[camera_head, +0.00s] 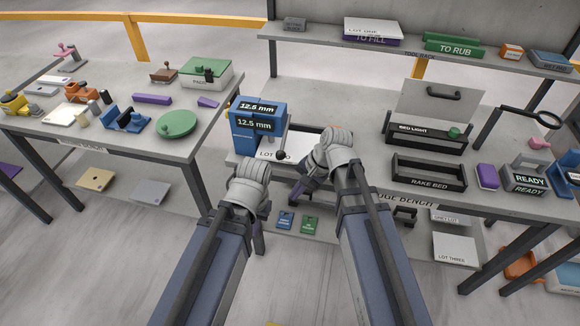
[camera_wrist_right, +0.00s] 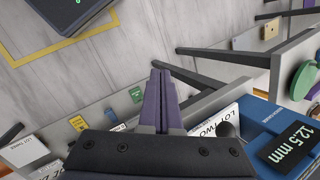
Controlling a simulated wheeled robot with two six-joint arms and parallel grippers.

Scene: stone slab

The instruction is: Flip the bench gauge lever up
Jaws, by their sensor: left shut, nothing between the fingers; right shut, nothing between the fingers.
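The blue bench gauge (camera_head: 245,138) stands at the left end of the gauge bench, with a "12.5 mm" display; part of it also shows in the right wrist view (camera_wrist_right: 262,140). Its lever (camera_head: 285,135) is a thin rod on the right side, pointing down to a dark ball knob (camera_head: 281,155). The knob appears dark in the right wrist view (camera_wrist_right: 227,130). My right gripper (camera_head: 297,196) is shut and empty, pointing down at the bench's front edge, right of and nearer than the knob. My left gripper (camera_head: 259,250) is shut and empty, low in front of the bench.
A white "LOT TWO" box (camera_head: 300,142) lies beside the gauge, partly behind my right wrist. The rake bed tray (camera_head: 428,173) and bed light box (camera_head: 425,137) stand to the right. Another table (camera_head: 120,135) is at the left, across a floor gap.

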